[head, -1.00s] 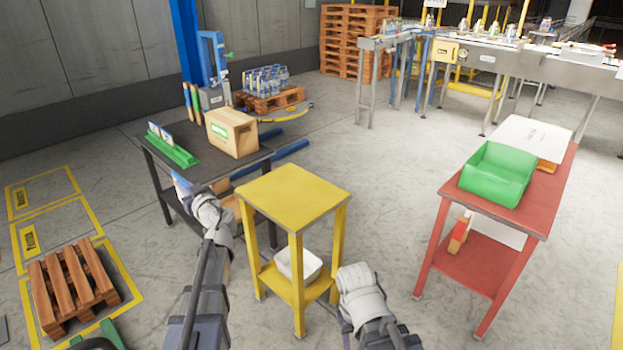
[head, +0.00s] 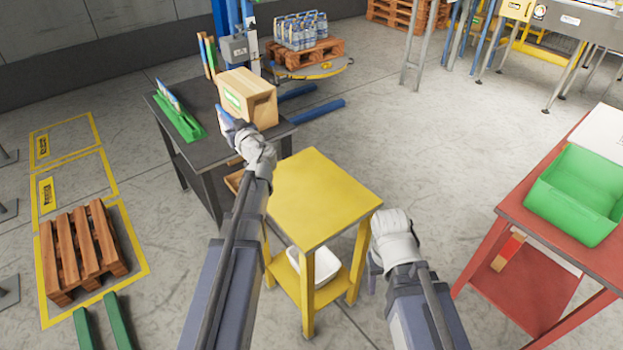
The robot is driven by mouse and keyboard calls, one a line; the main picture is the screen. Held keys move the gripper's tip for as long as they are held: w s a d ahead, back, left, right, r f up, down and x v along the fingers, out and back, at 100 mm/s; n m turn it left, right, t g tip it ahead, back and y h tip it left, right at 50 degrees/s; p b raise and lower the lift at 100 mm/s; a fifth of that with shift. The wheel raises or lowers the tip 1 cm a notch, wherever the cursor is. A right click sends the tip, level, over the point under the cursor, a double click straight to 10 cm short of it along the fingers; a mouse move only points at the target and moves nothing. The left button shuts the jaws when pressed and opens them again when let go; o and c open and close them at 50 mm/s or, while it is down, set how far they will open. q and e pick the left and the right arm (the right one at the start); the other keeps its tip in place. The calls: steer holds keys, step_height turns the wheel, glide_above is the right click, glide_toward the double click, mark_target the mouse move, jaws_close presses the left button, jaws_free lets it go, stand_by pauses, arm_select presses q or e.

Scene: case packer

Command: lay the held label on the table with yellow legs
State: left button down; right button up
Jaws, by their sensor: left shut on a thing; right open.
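The yellow table (head: 318,200) stands in front of me, its square top bare. My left gripper (head: 226,120) is shut on the label, beyond the yellow table's far left corner and in front of the cardboard box on the dark table. The label is small and mostly hidden by the gripper; only a bluish-white bit shows at the fingertips. My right gripper (head: 375,258) is open and empty, low beside the right side of the yellow table; its fingers are largely hidden by the wrist.
The dark table (head: 180,100) holds a cardboard box (head: 248,98) and a green rack (head: 182,123) with upright cards. A white bin (head: 318,268) sits on the yellow table's lower shelf. At right, a red table (head: 530,225) bears a green bin (head: 580,195). Floor between them is clear.

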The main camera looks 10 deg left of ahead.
steer(key=shift+o, duration=0.3)
steer(key=f+b, duration=0.2)
steer(key=shift+w+f+b, duration=0.2)
steer(key=shift+f+b, duration=0.1)
steer(key=shift+f, duration=0.05)
arm_select(q)
steer(key=w+d+f+m+t+h+b, duration=0.4)
steer(key=w+d+f+m+t+h, duration=0.25)
steer(key=d+m+h, duration=0.35)
steer(key=s+d+f+m+g+h+b, duration=0.25)
steer(key=d+m+h, duration=0.2)
steer(key=h, duration=0.25)
steer(key=s+d+f+m+g+h+b, duration=0.2)
steer(key=s+d+f+m+h+b, duration=0.1)
steer(key=d+h, duration=0.4)
steer(key=shift+h, duration=0.3)
steer(key=f+b, duration=0.5)
steer(key=f, duration=0.1)
steer(key=shift+a+b, duration=0.3)
steer(key=shift+b, duration=0.1)
arm_select(e)
step_height(320, 180, down, 15)
steer(key=shift+f, duration=0.15)
arm_select(q)
steer(key=shift+f, duration=0.1)
arm_select(e)
steer(key=shift+f, duration=0.15)
